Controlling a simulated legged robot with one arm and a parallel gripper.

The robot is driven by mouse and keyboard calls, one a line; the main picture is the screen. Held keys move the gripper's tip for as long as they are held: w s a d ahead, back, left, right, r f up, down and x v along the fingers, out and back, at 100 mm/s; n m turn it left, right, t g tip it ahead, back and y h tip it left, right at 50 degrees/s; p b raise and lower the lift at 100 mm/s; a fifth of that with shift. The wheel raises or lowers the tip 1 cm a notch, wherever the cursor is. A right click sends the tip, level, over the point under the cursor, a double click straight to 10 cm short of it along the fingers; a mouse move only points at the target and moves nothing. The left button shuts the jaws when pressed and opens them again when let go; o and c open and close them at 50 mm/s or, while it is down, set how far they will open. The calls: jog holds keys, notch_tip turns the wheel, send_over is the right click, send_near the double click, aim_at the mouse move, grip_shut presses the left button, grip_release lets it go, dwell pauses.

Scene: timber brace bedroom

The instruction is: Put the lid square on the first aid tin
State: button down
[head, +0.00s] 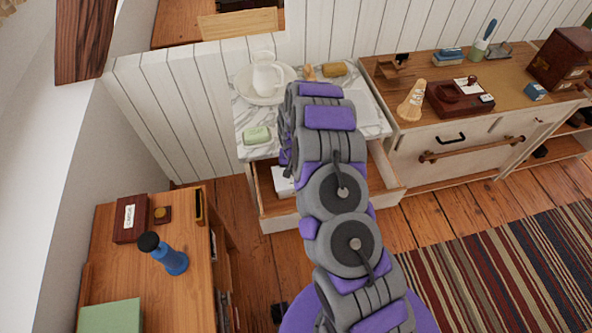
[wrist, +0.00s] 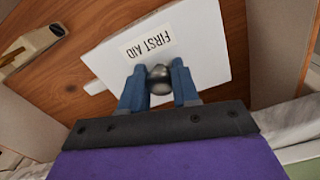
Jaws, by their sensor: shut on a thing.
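A white square lid (wrist: 203,45) with a "FIRST AID" label and a round metal knob fills the middle of the wrist view. My gripper (wrist: 159,85) is shut on the knob, one blue finger on each side. A small white piece (wrist: 95,87) sticks out past the lid's left edge; it may be part of the tin below. The rest of the tin is hidden. In the head view a white part (head: 283,181) shows in the open drawer (head: 268,200) of the washstand, and my arm covers the rest. I cannot tell whether the lid touches the tin.
A pale object (wrist: 32,45) lies near the drawer's side. The marble top (head: 262,115) above holds a white jug (head: 266,75) in a basin and a green soap (head: 257,135). A desk (head: 185,300) with a blue torch-like object (head: 170,260) stands left.

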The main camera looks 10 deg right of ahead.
jog(key=shift+a, duration=0.55)
jog(key=shift+d+f+p, duration=0.15)
jog(key=shift+d+p, duration=0.15)
jog(key=shift+d, duration=0.95)
jog(key=shift+a, duration=0.1)
jog(key=shift+a, duration=0.3)
jog(key=shift+d, duration=0.1)
jog(key=c, duration=0.9)
grip_release()
jog(key=shift+d, duration=0.25)
jog(key=o, duration=0.5)
jog(key=shift+a, duration=0.25)
jog(key=shift+c, duration=0.2)
jog(key=shift+o, duration=0.9)
jog(key=shift+d, duration=0.1)
